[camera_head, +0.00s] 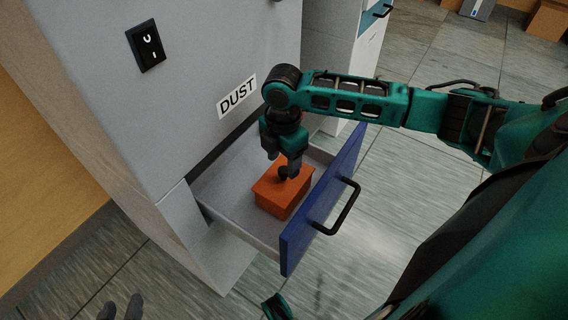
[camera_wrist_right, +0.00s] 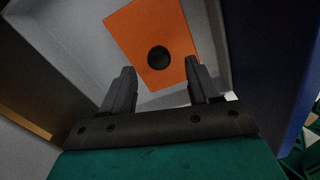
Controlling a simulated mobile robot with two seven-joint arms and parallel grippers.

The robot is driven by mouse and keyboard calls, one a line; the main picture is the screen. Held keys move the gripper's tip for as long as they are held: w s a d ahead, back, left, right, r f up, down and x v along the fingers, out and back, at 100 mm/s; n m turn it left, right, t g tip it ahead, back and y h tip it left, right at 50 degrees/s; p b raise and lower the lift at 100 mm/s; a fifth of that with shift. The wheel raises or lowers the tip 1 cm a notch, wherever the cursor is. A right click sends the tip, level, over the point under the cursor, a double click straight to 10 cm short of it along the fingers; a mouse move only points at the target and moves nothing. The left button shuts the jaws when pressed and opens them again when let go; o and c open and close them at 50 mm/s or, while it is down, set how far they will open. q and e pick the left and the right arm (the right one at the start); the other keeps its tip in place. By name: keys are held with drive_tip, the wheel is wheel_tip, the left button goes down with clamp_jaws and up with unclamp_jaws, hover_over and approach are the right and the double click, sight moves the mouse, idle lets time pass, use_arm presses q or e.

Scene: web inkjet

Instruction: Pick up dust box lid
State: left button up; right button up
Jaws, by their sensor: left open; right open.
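The orange dust box (camera_head: 277,204) sits in the open drawer, with its orange lid (camera_head: 292,188) on top. In the right wrist view the lid (camera_wrist_right: 140,35) shows a round black knob (camera_wrist_right: 158,58) at its middle. My right gripper (camera_head: 281,168) is open, pointing down just above the lid. In the right wrist view its two fingers (camera_wrist_right: 160,68) stand apart, one on each side of the knob in the picture. Whether they reach down to knob height is unclear. My left gripper (camera_head: 120,307) is open and empty at the bottom edge, partly cut off.
The drawer has grey walls, a blue front (camera_head: 326,199) and a black handle (camera_head: 340,208). The grey cabinet (camera_head: 200,60) behind it carries a DUST label (camera_head: 237,96) and a black socket (camera_head: 146,46). Open floor (camera_head: 385,200) lies to the right.

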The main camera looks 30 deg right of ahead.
sight(284, 176)
wheel_tip(284, 176, down, 3)
drive_tip(key=shift+r, duration=0.15)
drive_tip(key=shift+c, duration=0.2)
clamp_jaws()
idle(0.3)
